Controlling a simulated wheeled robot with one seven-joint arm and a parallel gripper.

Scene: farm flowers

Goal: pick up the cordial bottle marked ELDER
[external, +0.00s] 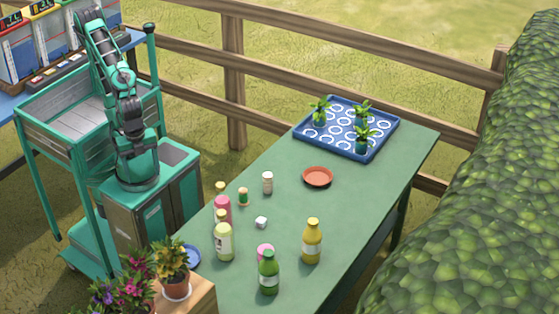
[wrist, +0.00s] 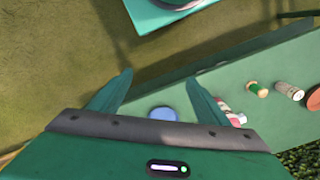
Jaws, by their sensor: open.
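Several bottles stand upright on the green table in the external view: a pink one (external: 222,207), a pale yellow-green one (external: 223,242), a green one (external: 268,273) and a yellow one (external: 312,243). Their labels are too small to read, so I cannot tell which is marked ELDER. In the wrist view my gripper (wrist: 160,80) is open, with nothing between its fingers. It is above the ground and the table's edge, apart from the bottles. A pink and white bottle (wrist: 231,115) shows partly behind the right finger.
The green table (external: 355,190) holds a blue tray (external: 375,154) with small plants, a terracotta saucer (external: 317,177), a white shaker (external: 267,183), a small green jar (external: 243,196) and a white cube (external: 261,222). Potted flowers (external: 172,268) stand at its near left. Its middle right is clear.

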